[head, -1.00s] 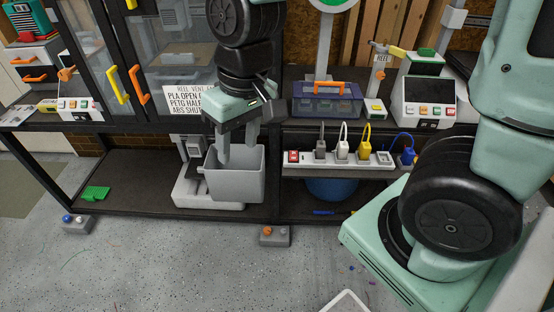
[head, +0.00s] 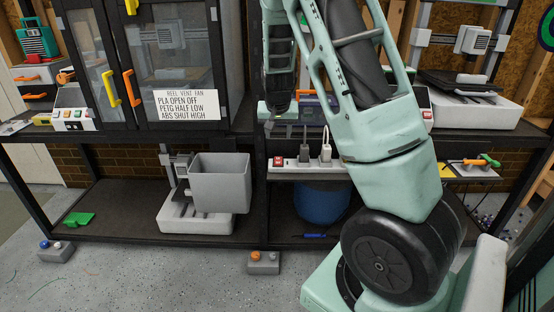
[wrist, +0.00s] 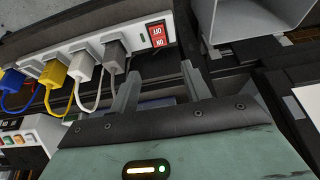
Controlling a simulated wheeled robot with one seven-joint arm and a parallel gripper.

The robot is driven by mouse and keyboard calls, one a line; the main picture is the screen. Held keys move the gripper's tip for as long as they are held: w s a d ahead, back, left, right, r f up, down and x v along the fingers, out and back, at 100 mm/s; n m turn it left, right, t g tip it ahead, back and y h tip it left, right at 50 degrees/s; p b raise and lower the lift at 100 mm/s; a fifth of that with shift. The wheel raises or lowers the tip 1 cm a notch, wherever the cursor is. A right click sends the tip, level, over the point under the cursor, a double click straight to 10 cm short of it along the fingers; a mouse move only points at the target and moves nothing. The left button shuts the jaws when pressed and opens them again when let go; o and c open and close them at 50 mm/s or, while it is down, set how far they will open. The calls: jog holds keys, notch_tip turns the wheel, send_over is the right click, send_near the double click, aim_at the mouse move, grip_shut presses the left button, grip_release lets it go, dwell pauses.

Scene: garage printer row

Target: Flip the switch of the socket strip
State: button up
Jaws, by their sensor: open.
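The white socket strip (head: 290,174) lies along the front edge of a low shelf. Its red rocker switch (head: 277,162) is at the left end. In the wrist view, the switch (wrist: 157,36) shows OFF and ON markings; I cannot tell which side is pressed. A grey plug (wrist: 114,48), a white plug (wrist: 84,66), a yellow plug (wrist: 53,73) and a blue plug (wrist: 11,80) sit in the strip. My gripper (wrist: 158,87) is open and empty. Its fingertips point toward the switch end, apart from it. In the head view my arm hides the right part of the strip.
A grey bin (head: 220,185) stands left of the strip on a small printer (head: 195,220). A blue round container (head: 322,203) is under the strip. A box with an orange button (head: 263,262) sits on the floor. A signed enclosure (head: 184,105) stands above left.

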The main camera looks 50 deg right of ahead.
aim_at(278, 158)
jog(key=b+x, duration=0.2)
jog(key=x, duration=0.9)
jog(key=shift+f, duration=0.35)
